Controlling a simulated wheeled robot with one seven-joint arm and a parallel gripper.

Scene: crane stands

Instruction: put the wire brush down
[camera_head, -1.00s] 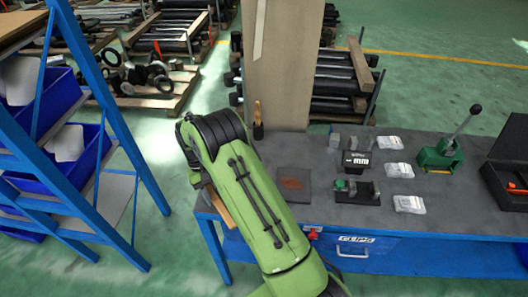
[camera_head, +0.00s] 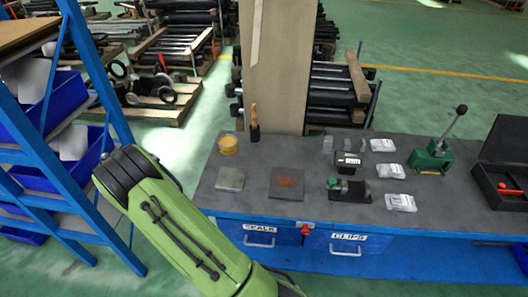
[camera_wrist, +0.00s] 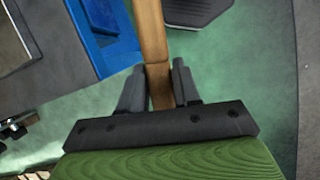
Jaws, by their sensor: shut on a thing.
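In the wrist view my gripper (camera_wrist: 157,78) is shut on a long wooden handle, which I take to be the wire brush (camera_wrist: 151,35). The handle runs up out of the picture between the two dark fingers, and its bristles are out of view. Green floor shows below and around it. In the head view my green arm hides the gripper and the held brush.
A blue rack (camera_head: 100,75) stands left. Bare bench shows around the plate.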

